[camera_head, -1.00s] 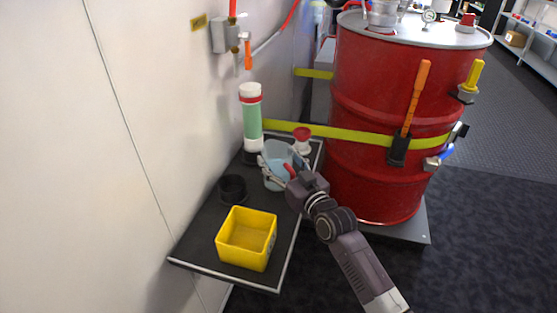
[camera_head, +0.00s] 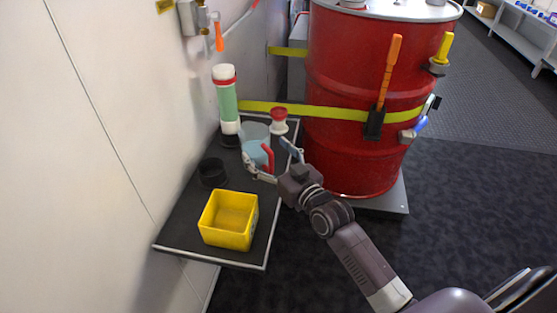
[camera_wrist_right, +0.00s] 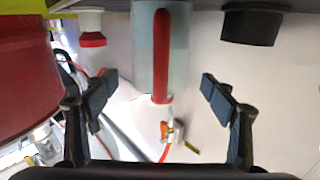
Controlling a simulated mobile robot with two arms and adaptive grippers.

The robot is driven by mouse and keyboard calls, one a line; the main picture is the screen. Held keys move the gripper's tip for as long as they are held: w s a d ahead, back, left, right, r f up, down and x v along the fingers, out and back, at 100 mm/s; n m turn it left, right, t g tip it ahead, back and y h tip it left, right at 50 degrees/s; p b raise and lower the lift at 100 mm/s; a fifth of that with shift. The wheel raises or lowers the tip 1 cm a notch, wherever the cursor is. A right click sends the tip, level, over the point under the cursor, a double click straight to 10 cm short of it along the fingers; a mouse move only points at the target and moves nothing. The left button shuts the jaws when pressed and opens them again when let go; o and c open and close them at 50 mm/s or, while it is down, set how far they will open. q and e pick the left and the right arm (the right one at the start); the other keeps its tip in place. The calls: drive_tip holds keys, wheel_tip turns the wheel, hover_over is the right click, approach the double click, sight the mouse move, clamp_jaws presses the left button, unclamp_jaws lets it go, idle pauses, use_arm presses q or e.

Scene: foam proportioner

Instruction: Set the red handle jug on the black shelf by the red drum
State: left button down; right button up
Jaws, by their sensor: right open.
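The pale blue jug (camera_head: 254,133) with its red handle (camera_head: 268,157) stands on the black shelf (camera_head: 190,222), near the red drum (camera_head: 345,150). The handle faces my right gripper. My right gripper (camera_head: 277,163) is open beside the jug on the handle side, its fingers apart from the jug. In the right wrist view, which looks upside down, the jug (camera_wrist_right: 180,55) and its handle (camera_wrist_right: 161,50) lie ahead between the open fingers (camera_wrist_right: 155,92), with clear gaps at both sides. My left gripper is not in view.
On the shelf are a green bottle (camera_head: 227,100), a red and white cup (camera_head: 279,119), a black ring-shaped cup (camera_head: 212,172) and a yellow bin (camera_head: 228,220). The wall (camera_head: 95,150) borders the shelf on the left. A yellow strap (camera_head: 340,112) crosses the drum.

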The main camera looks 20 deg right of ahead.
use_arm(q)
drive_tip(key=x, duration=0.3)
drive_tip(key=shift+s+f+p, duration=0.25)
drive_tip(key=shift+p, duration=0.1)
use_arm(e)
drive_tip(key=s, duration=0.3)
drive_tip(key=s+d, duration=0.1)
drive_tip(key=s, duration=0.2)
drive_tip(key=shift+s+d, duration=0.1)
drive_tip(key=shift+s, duration=0.1)
